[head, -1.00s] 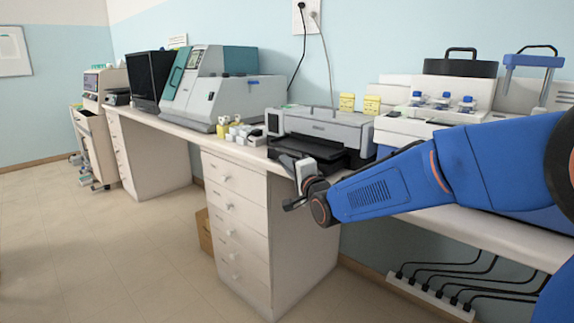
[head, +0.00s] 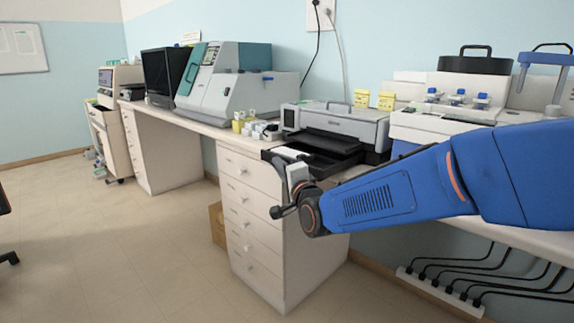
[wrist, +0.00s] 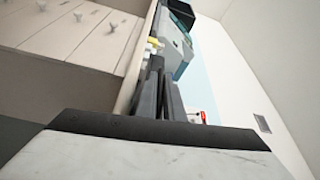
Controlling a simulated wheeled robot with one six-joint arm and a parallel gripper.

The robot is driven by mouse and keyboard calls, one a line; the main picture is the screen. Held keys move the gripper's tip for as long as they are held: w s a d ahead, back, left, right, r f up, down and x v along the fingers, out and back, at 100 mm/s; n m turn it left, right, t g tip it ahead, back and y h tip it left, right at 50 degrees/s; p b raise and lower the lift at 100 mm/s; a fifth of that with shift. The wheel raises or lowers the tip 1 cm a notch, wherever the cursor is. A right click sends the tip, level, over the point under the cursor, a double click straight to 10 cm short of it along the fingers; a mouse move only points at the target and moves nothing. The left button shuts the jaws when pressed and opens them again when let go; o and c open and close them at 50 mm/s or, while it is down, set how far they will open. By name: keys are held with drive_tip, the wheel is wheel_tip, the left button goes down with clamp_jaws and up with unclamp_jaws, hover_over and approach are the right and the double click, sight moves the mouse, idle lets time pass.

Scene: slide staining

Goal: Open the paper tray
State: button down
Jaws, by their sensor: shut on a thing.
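The printer (head: 350,127) is a grey and black box on the bench. Its black paper tray (head: 325,160) sticks out from the front, low down, past the printer's body toward the bench edge. My gripper (head: 283,160) is at the outer left end of the tray in the head view, shut on the tray's front edge. The exact contact is mostly hidden by my wrist. In the wrist view, the two dark fingers (wrist: 160,80) are close together; the tray cannot be made out between them.
A white drawer cabinet (head: 252,225) stands under the bench, just below my wrist. Small bottles and boxes (head: 256,128) sit left of the printer, beside a large analyser (head: 225,90). A staining device (head: 450,105) stands to the right. The floor at left is open.

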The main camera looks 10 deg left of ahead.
drive_tip(key=shift+s+a, duration=0.15)
drive_tip(key=shift+s, duration=0.05)
drive_tip(key=c, duration=2.2)
unclamp_jaws()
drive_tip(key=v, duration=1.7)
drive_tip(key=shift+s+f, duration=0.1)
drive_tip(key=shift+s, duration=0.05)
